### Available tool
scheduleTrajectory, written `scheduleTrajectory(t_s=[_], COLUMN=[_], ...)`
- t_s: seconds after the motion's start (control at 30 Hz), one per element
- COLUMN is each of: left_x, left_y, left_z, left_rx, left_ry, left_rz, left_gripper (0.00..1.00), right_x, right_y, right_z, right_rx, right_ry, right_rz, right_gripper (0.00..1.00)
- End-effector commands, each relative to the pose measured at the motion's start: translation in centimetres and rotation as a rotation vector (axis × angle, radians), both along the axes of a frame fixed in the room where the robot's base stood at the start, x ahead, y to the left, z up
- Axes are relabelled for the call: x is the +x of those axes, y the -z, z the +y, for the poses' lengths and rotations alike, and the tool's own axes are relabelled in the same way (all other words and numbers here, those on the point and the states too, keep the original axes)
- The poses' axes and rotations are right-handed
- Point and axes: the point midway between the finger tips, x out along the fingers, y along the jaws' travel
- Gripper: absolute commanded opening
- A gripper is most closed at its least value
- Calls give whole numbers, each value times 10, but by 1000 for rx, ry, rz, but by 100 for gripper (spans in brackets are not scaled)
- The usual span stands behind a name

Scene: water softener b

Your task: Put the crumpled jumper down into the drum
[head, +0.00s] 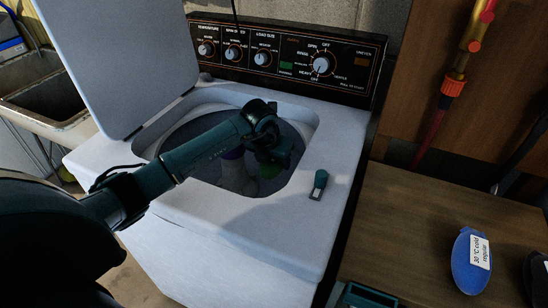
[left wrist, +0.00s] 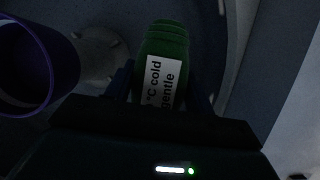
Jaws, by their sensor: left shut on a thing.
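The green jumper, a ribbed lump with a white label reading "°C cold gentle", is between the fingers of my left gripper (left wrist: 162,95) in the left wrist view (left wrist: 166,45). In the head view a bit of its green (head: 270,171) shows below my left gripper (head: 272,160). The gripper is shut on it, over the right part of the washer's open drum (head: 205,130). I cannot tell how far down the jumper hangs. My left forearm hides part of the opening.
A purple-rimmed hollow post (left wrist: 68,70) stands left of the jumper. The raised lid (head: 105,60) is at left. A small teal item (head: 318,184) lies on the washer top. A labelled blue lump (head: 466,262) and a dark one (head: 536,275) lie on the wooden table (head: 410,225).

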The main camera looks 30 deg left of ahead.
Motion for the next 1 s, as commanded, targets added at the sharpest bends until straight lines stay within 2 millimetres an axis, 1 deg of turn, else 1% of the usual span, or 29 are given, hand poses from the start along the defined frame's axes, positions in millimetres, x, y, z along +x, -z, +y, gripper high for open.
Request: scheduleTrajectory(t_s=[0.07, 0.1, 0.37, 0.6, 0.73, 0.87, 1.0], left_x=[0, 0, 0, 0, -3, -11, -23], left_y=[-1, -1, 0, 0, -8, -29, -59], left_z=[0, 0, 0, 0, 0, 0, 0], left_rx=[0, 0, 0, 0, 1, 2, 3], left_ry=[0, 0, 0, 0, 1, 1, 1], left_rz=[-1, -1, 0, 1, -1, -4, -6], left_gripper=[27, 57, 78, 79, 79, 79, 79], right_x=[0, 0, 2, 2, 2, 2, 2], right_y=[0, 0, 1, 3, 3, 4, 6], right_z=[0, 0, -2, -3, -3, -3, -2], right_rx=[0, 0, -2, -2, -1, -1, 4], right_ry=[0, 1, 6, 11, 12, 12, 12], right_rz=[-1, -1, 0, 3, 3, 3, 4], right_gripper=[36, 36, 36, 36, 36, 36, 36])
